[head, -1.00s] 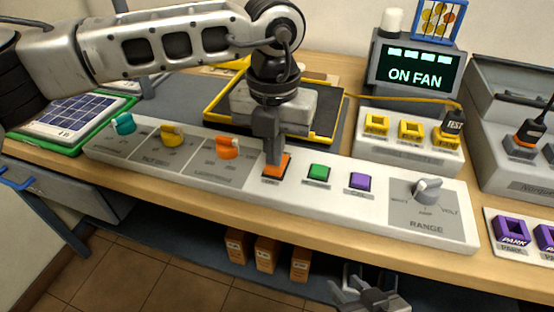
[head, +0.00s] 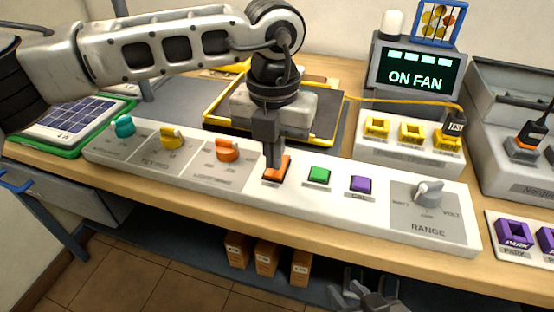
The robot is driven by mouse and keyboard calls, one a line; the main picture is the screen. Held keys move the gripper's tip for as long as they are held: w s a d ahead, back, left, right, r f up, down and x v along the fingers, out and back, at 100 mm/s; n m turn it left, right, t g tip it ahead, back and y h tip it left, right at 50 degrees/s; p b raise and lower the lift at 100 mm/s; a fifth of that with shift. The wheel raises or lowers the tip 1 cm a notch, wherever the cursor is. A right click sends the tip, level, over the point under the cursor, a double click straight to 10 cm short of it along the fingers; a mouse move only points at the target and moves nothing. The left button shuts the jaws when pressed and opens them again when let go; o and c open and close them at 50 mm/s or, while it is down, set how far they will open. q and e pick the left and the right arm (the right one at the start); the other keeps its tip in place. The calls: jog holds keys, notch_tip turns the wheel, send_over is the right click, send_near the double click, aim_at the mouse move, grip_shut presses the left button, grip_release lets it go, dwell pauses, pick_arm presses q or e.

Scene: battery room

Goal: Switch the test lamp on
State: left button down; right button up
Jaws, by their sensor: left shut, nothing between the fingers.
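A long white control panel runs along the bench. On it is an orange push switch (head: 281,172), with a small label below that I cannot read. My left gripper (head: 273,164) is shut and empty, pointing down with its fingertips at the orange switch's left side. It appears to touch the switch and hides part of it. A green button (head: 319,175) and a purple button (head: 363,184) sit to the right. A white lamp-like cylinder (head: 392,24) tops the grey box, whose screen (head: 416,72) reads "ON FAN". My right gripper (head: 366,292) is low at the bottom edge, partly cut off.
Teal (head: 124,126), yellow (head: 171,138) and orange (head: 227,149) knobs line the panel's left part. A grey RANGE dial (head: 428,192) is at its right. Purple PARK sockets (head: 514,233) are at right.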

pick_arm(q)
notch_tip(320, 180, up, 6)
jog(key=p, duration=0.2)
jog(key=shift+p, duration=0.4)
jog(key=shift+r, duration=0.1)
